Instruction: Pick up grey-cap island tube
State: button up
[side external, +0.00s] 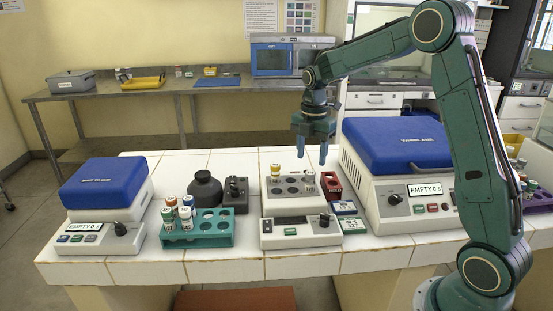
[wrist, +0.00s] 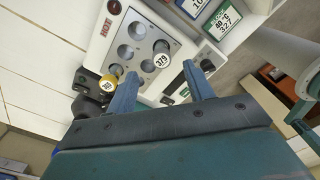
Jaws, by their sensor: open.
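The grey-cap tube (wrist: 161,61) stands in a hole of the grey block (wrist: 113,25) in the wrist view, with a printed number label facing up. In the side view it stands upright toward the right of the block (side external: 268,202), as a pale-topped tube (side external: 309,177). My gripper (side external: 312,154) is above the block, fingers pointing down, empty and apart from the tube. In the wrist view my open gripper (wrist: 160,72) has its two fingers on either side of the tube's picture position. A yellow-cap tube (wrist: 106,83) stands in the same block, left of the left finger.
A teal rack (side external: 212,240) with several capped tubes stands at left, near a dark round bottle (side external: 205,190). Blue-lidded machines (side external: 104,184) and (side external: 398,145) flank the bench. White tile is free at the front.

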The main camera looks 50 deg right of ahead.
aim_at(310, 172)
jog(key=shift+f, duration=1.85)
jog(key=shift+f, duration=0.1)
jog(key=shift+s+a+f, duration=0.1)
jog(key=shift+s+f, duration=0.05)
jog(key=shift+f, duration=2.35)
jog(key=c, duration=1.1)
jog(key=shift+o, duration=0.2)
jog(key=shift+r, duration=0.2)
notch_tip(310, 172, up, 20)
jog(key=shift+f, duration=0.15)
jog(key=shift+f, duration=0.1)
